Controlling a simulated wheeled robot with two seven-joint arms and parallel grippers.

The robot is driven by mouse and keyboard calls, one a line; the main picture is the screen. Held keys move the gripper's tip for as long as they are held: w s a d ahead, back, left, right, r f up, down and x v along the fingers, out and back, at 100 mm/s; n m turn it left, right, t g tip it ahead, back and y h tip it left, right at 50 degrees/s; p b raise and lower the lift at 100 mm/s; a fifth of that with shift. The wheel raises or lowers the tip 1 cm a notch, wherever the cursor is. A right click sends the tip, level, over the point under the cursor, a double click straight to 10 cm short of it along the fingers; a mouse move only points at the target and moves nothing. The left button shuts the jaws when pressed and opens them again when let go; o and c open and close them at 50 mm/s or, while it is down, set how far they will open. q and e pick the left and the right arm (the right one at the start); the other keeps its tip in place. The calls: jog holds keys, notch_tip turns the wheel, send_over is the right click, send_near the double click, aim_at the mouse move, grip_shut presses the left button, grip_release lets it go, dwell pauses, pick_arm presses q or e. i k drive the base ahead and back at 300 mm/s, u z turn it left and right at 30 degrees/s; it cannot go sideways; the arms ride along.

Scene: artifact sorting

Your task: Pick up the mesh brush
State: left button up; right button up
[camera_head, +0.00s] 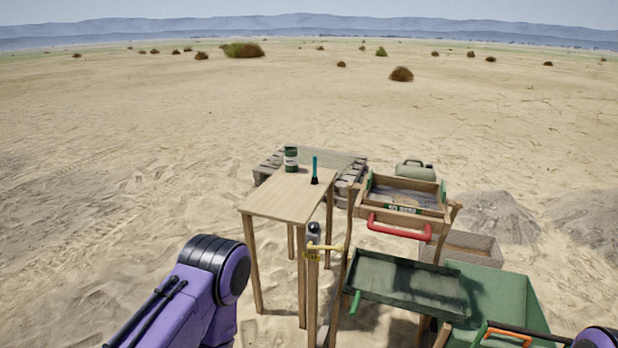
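A brush with a teal upright handle and a dark lower end (315,171) stands on the wooden table (274,197), near its right edge. It looks like the mesh brush, but it is too small to make out any mesh. Nothing touches it from my side. My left arm shows only as a purple link at the bottom left, well short of the table, and its gripper is out of the picture. Only a small piece of my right arm shows in the bottom right corner, and its gripper is not in view either.
A dark green can (290,159) stands left of the brush. A wooden sieve frame (449,205) with a red handle (399,228) is to the right. A green tray (407,300) lies below it. A post with a yellow lever (324,247) stands before the table's right side.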

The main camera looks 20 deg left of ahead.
aim_at(314, 180)
jog(key=u, duration=0.95)
jog(key=i, duration=0.7)
jog(key=z, duration=0.7)
